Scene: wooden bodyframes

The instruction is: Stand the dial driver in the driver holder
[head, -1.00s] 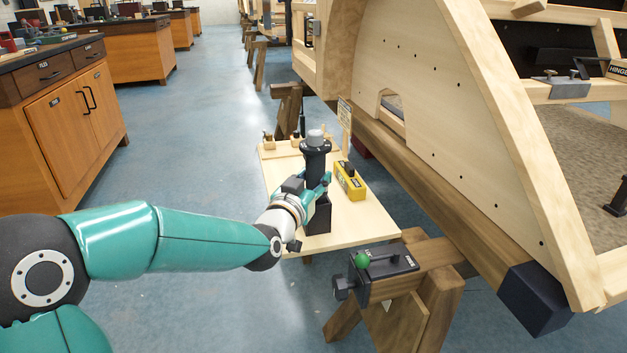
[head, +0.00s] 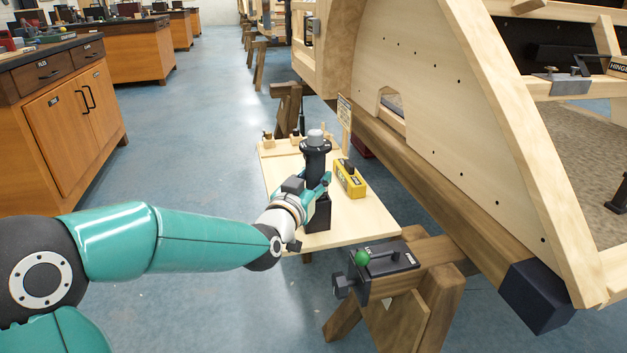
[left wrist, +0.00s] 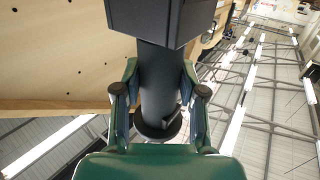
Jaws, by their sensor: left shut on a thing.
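The dial driver (head: 317,165) looks like a black upright cylinder with a wide collar and a grey cap on top. My left gripper (head: 318,188) is shut around its body from the left. The left wrist view shows the fingers (left wrist: 160,93) on either side of the dark cylinder (left wrist: 160,70). Below the hand is a black square block (head: 318,216), probably the driver holder, over the light wooden table. The same block fills the top of the left wrist view (left wrist: 160,18). The cylinder meets it; I cannot tell how deep it sits. My right gripper is not in view.
A yellow block (head: 350,182) with a dark top stands just right of the driver. A small sign (head: 345,112) and small wooden pieces (head: 268,142) are at the table's back. The wooden bodyframe (head: 440,120) rises on the right. The table's front right is clear.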

